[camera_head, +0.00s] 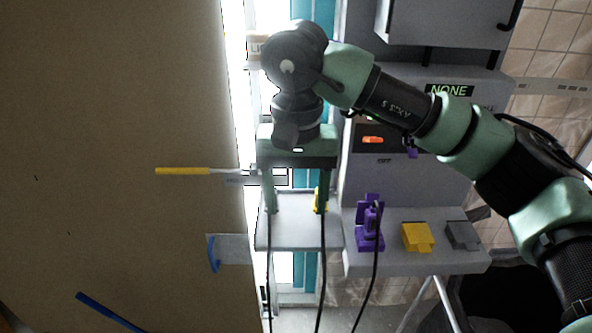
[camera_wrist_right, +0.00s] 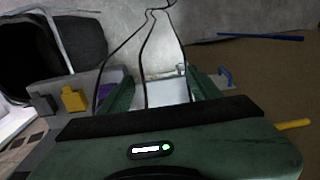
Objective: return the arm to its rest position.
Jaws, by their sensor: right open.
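My right arm (camera_head: 488,148) reaches in from the right of the head view and bends down at the wrist. My right gripper (camera_head: 296,207) points down, its two green fingers wide apart over a small light shelf (camera_head: 298,236). A small yellow part (camera_head: 321,200) shows by the right finger; I cannot tell whether they touch. The right wrist view shows the open gripper (camera_wrist_right: 163,88) with nothing held between its fingers and the pale shelf surface beyond. My left arm and gripper are not in view.
A large brown panel (camera_head: 110,150) fills the left. A yellow-handled tool (camera_head: 183,171) and blue handle (camera_head: 213,253) show there. Right of the gripper, a grey ledge (camera_head: 420,262) bears a purple device (camera_head: 369,228), yellow block (camera_head: 417,238) and grey block (camera_head: 462,236). Black cables hang nearby.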

